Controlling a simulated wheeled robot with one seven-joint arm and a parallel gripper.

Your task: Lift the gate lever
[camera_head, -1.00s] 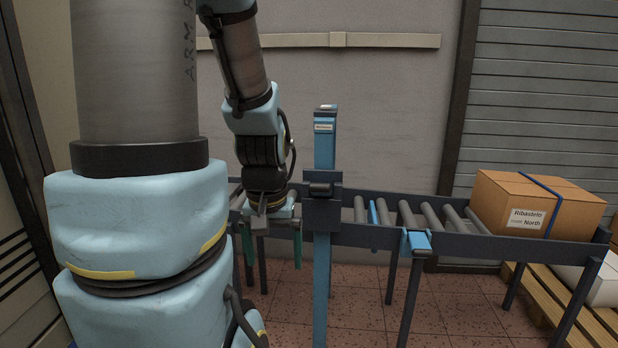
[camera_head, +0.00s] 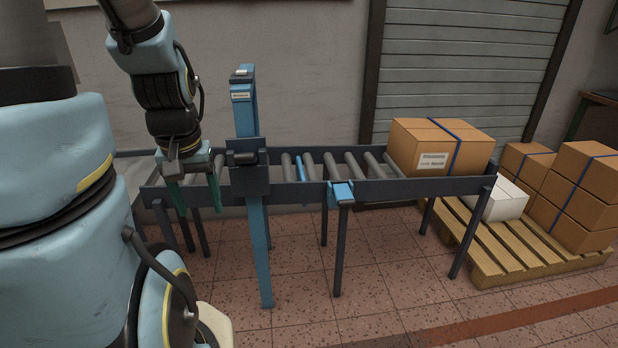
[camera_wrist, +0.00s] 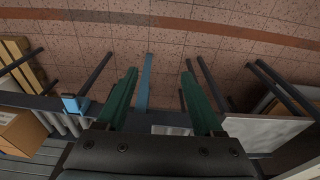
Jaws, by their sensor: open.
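A blue upright post (camera_head: 257,230) stands at the near side of a roller conveyor, with a dark block and short dark handle (camera_head: 243,158) on it. A small blue lever-like piece (camera_head: 341,194) sits on the near rail, right of the post; it also shows in the wrist view (camera_wrist: 74,104). I cannot tell for certain which is the gate lever. My gripper (camera_head: 198,208), with green fingers pointing down, is open and empty, left of the post. In the wrist view, the blue post (camera_wrist: 145,82) appears between the fingers (camera_wrist: 158,76), apart from them.
The conveyor's dark rail (camera_head: 300,190) runs left to right, with a thin blue bar (camera_head: 301,168) among its rollers. A cardboard box (camera_head: 435,148) sits at its right end. A wooden pallet (camera_head: 510,250) with boxes stands further right. The tiled floor in front is clear.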

